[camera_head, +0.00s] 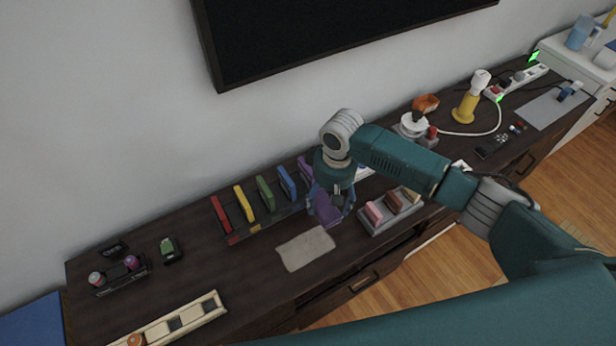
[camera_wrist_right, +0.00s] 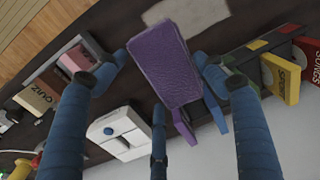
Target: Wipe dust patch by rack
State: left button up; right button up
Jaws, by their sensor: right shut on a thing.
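A pale grey-beige dust patch (camera_head: 306,248) lies on the dark wooden cabinet top in front of the rack; part of it shows at the top of the right wrist view (camera_wrist_right: 190,12). The rack (camera_head: 236,238) holds upright red, yellow, green, blue and purple book-like pieces. I cannot tell if the wiper touches the surface. My left gripper is not in view.
A grey tray (camera_head: 378,228) with pink and brown pieces stands close to the right of my gripper. A cream slotted tray (camera_head: 178,322) lies at the front left. A small holder with bottles (camera_head: 122,278) stands far left. The top between these and the patch is mostly clear.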

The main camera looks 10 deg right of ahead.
jog(key=shift+s+d+f+h, duration=0.15)
jog(key=shift+s+d, duration=0.05)
jog(key=shift+d, duration=0.25)
jog(key=shift+s+d+f+h, duration=0.1)
jog(key=shift+s+d+h, duration=0.1)
jog(key=shift+d, duration=0.25)
jog(key=shift+a+f+b, duration=0.1)
jog(key=shift+f+b, duration=0.4)
jog(key=shift+b, duration=0.15)
notch_tip(320, 180, down, 4)
jog(key=b, duration=0.4)
jog(key=shift+b, duration=0.35)
jog(key=shift+r, duration=0.1)
